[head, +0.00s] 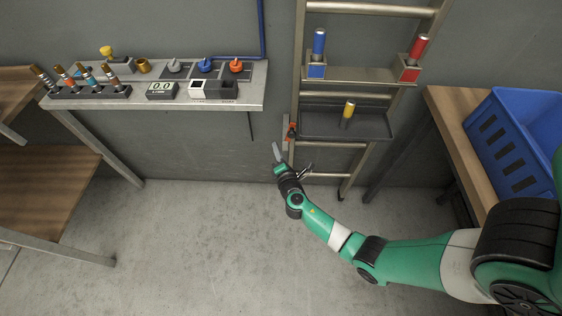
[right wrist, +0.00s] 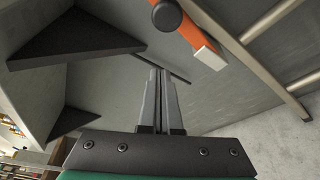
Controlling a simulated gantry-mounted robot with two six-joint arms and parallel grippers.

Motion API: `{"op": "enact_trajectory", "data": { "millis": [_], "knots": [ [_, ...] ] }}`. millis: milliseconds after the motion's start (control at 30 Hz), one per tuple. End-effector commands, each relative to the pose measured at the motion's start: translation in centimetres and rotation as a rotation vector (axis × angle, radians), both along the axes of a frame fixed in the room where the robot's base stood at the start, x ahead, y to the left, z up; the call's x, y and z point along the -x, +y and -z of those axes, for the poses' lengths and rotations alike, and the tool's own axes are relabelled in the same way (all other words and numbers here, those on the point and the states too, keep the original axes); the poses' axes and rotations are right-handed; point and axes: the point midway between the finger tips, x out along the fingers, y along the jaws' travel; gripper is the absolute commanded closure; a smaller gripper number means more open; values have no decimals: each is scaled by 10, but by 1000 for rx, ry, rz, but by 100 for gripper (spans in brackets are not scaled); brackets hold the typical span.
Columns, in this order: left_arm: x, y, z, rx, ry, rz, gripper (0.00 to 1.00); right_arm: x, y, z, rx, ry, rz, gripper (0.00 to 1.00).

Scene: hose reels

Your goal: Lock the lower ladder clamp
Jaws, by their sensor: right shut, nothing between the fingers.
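The ladder (head: 298,60) stands against the grey wall. A small orange-red clamp part (head: 291,131) sits on its left rail, beside the lower tray. In the right wrist view an orange lever (right wrist: 188,30) with a dark round knob and a pale end block shows above the fingers, near the ladder rail (right wrist: 230,42). My right gripper (head: 276,149) is shut and empty, just left of and below the clamp part. Its fingers show together in the right wrist view (right wrist: 158,80), apart from the lever. Whether the clamp is locked cannot be told. My left gripper is not in view.
A grey shelf (head: 255,92) with valves and instruments is at the left. The ladder bears a dark tray (head: 375,128) with a yellow-topped tool (head: 348,110), and blue and red holders above. A blue crate (head: 515,140) is at right. The floor in front is clear.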

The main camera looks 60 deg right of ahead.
Motion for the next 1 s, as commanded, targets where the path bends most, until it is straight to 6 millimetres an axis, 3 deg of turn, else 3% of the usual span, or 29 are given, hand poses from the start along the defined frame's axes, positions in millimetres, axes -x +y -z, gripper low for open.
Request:
{"op": "enact_trajectory", "data": {
  "millis": [100,167,300,1000],
  "knots": [
    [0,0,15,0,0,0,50,-16,-20,8,1,-1,3,100],
    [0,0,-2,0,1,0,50,-3,-23,-7,-1,2,3,100],
    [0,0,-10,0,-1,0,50,12,-28,-14,0,1,1,100],
    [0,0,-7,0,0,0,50,21,-32,-14,-12,-28,0,100]
  ]
}}
